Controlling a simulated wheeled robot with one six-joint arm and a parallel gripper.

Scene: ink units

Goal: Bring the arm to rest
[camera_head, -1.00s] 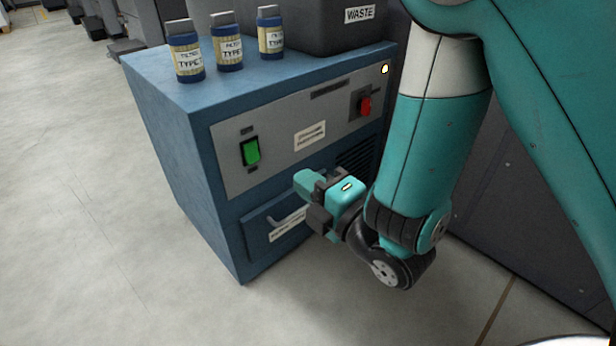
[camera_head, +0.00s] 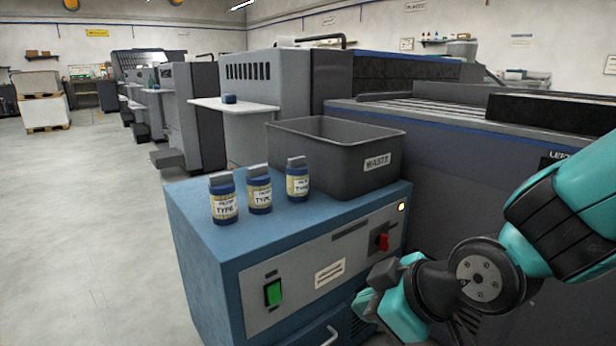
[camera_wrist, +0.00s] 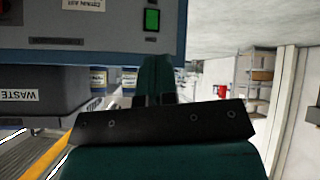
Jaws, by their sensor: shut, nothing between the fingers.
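My gripper (camera_head: 372,290) is in front of the right part of the blue cabinet (camera_head: 190,235), below the red switch (camera_head: 383,242). It is shut and empty, and my teal arm comes in from the right edge. In the wrist view my gripper (camera_wrist: 155,85) shows as dark and teal parts, and the view looks upside down. The cabinet's green switch (camera_head: 273,292) also shows in the wrist view (camera_wrist: 152,19). Whether the gripper touches the cabinet front cannot be told.
Several labelled bottles, one at the left (camera_head: 223,200), stand on the cabinet beside a dark WASTE bin (camera_head: 335,160). A drawer handle (camera_head: 331,337) sticks out low on the front. Large grey machines (camera_head: 440,180) stand behind and right. The floor (camera_head: 90,220) at left is clear.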

